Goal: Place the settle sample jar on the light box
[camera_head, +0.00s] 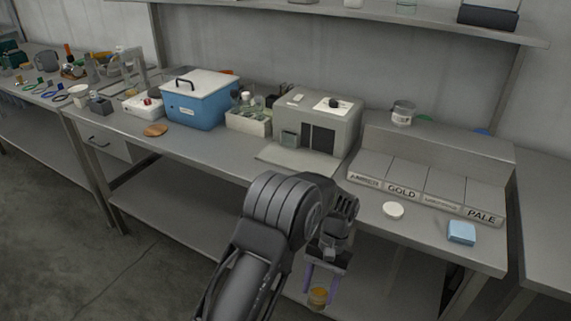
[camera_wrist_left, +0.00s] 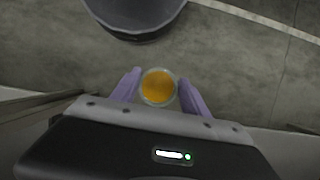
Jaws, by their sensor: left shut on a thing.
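My left gripper (camera_head: 320,285) is shut on a small clear jar with amber contents, the settle sample jar (camera_head: 318,298). It hangs in front of the bench, below the bench top. In the left wrist view the jar (camera_wrist_left: 158,87) sits between the two purple fingers, seen from above with the floor behind it. A grey box with a dark front panel (camera_head: 318,128) stands on the bench, with a flat pale plate (camera_head: 292,158) before it. I cannot tell for sure which of these is the light box. My right gripper is not in view.
A stepped rack (camera_head: 440,155) with labels including GOLD and PALE stands at the right. A white round lid (camera_head: 393,210) and a blue block (camera_head: 461,232) lie before it. A blue cooler (camera_head: 197,102) and a tray of bottles (camera_head: 247,121) stand left of the grey box.

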